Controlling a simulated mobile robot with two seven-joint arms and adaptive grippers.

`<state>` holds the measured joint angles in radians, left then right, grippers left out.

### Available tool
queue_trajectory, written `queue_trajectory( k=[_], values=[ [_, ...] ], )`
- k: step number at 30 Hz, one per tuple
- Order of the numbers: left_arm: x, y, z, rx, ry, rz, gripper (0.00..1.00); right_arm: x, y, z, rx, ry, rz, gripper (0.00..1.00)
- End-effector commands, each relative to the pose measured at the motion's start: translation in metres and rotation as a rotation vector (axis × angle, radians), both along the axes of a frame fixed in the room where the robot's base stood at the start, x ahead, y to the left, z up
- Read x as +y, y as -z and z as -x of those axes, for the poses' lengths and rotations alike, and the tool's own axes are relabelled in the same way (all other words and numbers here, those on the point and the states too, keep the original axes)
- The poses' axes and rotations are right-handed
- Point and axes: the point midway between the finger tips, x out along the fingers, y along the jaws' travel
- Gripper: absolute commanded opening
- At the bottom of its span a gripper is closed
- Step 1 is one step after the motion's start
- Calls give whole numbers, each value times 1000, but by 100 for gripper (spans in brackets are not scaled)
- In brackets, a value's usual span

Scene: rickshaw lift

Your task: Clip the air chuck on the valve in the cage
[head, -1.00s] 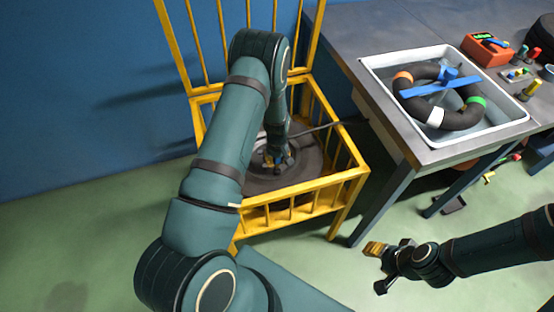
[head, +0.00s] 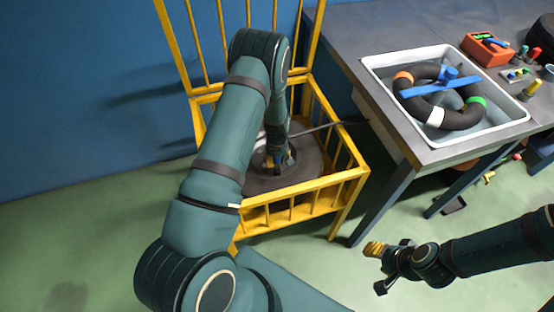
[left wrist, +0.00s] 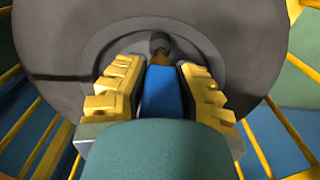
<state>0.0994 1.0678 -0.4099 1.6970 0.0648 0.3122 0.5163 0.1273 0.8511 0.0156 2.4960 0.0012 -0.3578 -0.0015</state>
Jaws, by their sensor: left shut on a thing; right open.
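The yellow cage (head: 305,195) stands open with its barred lid raised. A dark wheel (head: 268,183) lies inside it and also fills the left wrist view (left wrist: 240,60). My left gripper (head: 278,160) reaches down into the cage over the wheel's middle. It is shut on the blue air chuck (left wrist: 162,95), seen between its yellow fingers. A small brass and dark end (left wrist: 160,47) shows past the chuck against the wheel. I cannot tell the valve from the chuck's head there, nor whether they touch. My right gripper (head: 378,267) is open and empty outside the cage, above the floor.
A thin dark hose or rod (head: 325,127) crosses the cage's right rim towards the grey table (head: 345,60). On the table are a white tub (head: 375,72) with a dark ring-shaped tube (head: 462,118), and a red box (head: 487,48). Green floor is clear in front.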

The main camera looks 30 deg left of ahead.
Motion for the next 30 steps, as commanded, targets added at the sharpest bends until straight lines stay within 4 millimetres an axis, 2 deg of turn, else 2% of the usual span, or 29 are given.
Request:
queue_trajectory(
  k=[30],
  values=[
    [0,13,0,0,0,0,0,0,9,0,0,0,0,47]
  ],
)
